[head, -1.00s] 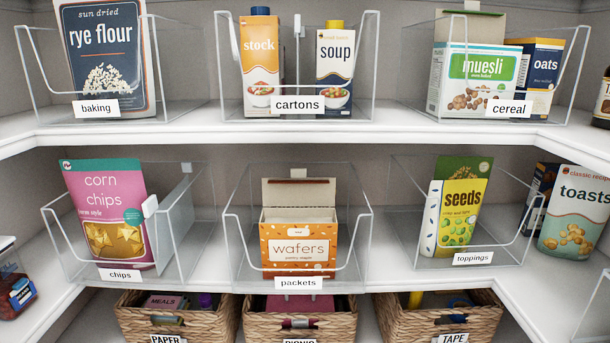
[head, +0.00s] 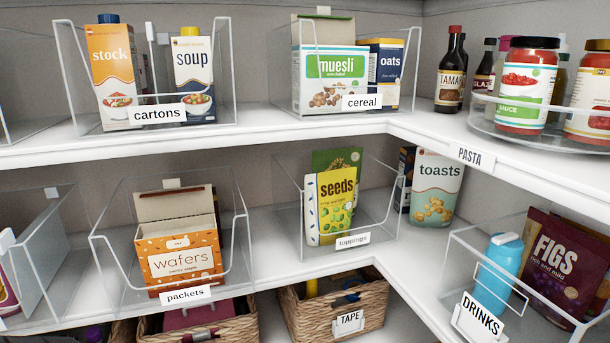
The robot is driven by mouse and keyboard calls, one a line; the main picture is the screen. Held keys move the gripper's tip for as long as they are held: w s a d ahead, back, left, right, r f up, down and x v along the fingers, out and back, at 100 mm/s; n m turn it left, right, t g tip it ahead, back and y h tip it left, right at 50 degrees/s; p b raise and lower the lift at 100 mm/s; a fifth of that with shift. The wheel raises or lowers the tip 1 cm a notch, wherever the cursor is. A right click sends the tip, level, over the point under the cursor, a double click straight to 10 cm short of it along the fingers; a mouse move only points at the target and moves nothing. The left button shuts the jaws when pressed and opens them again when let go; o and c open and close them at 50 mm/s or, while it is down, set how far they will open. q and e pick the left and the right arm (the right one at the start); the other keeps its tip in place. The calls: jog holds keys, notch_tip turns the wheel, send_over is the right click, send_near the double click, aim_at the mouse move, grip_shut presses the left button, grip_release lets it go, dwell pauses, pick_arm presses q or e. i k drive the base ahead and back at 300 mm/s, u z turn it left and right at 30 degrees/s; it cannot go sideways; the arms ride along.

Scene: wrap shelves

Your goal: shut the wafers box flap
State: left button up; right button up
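The orange wafers box (head: 180,258) stands in the clear bin labelled packets (head: 236,240) on the lower shelf, left of the middle in the head view. Its flap (head: 175,204) is open and stands up at the back of the box top, its pale brown inside facing me. Neither of my grippers is in the head view.
A clear bin labelled toppings (head: 352,241) with a seeds packet (head: 331,207) stands to the right. The upper shelf edge (head: 250,137) runs above the wafers box. Baskets (head: 333,318) stand below. A drinks bin (head: 479,322) is at the lower right.

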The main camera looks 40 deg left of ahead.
aim_at(175, 201)
jog(key=z, duration=0.5)
jog(key=k, duration=0.75)
jog(key=u, duration=1.85)
